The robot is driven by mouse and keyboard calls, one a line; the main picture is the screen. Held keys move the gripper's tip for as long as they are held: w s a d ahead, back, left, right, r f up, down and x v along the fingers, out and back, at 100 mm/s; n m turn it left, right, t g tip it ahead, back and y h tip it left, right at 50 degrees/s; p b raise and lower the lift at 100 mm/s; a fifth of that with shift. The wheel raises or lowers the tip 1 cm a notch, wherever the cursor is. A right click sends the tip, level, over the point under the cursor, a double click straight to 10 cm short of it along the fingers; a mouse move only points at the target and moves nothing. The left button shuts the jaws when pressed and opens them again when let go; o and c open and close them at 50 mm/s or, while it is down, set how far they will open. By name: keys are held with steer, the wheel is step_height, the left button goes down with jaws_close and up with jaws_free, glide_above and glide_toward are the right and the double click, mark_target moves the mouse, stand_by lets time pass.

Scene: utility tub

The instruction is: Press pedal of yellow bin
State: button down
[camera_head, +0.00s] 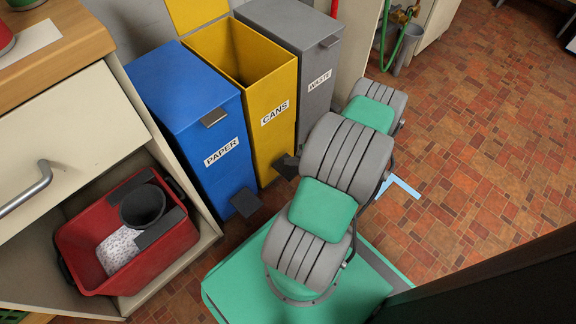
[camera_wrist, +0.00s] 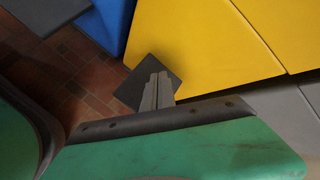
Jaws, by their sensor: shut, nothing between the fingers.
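The yellow bin (camera_head: 268,135), labelled CANS, stands between the blue and grey bins. Its lid (camera_head: 196,12) is raised and the inside shows. Its dark pedal (camera_head: 286,166) juts out at the foot of its front, partly behind my arm. In the wrist view, the yellow front (camera_wrist: 205,45) fills the upper right and the pedal (camera_wrist: 142,84) is a dark square at its base. My gripper (camera_wrist: 158,77) is shut and empty, its fingertips overlapping the pedal in that view. It appears pressed against the pedal, but contact is not clear. My arm hides the gripper in the head view.
The blue PAPER bin (camera_head: 205,125), with its own pedal (camera_head: 245,202), is on the left. The grey WASTE bin (camera_head: 312,65) is on the right. A red tub (camera_head: 165,262) sits in the cabinet at left. The tiled floor (camera_head: 480,150) at right is clear.

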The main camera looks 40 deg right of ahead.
mark_target(291, 168)
steer(key=shift+r+p, duration=2.2)
steer(key=shift+r, duration=0.4)
steer(key=shift+f, duration=0.1)
steer(key=shift+s, duration=0.1)
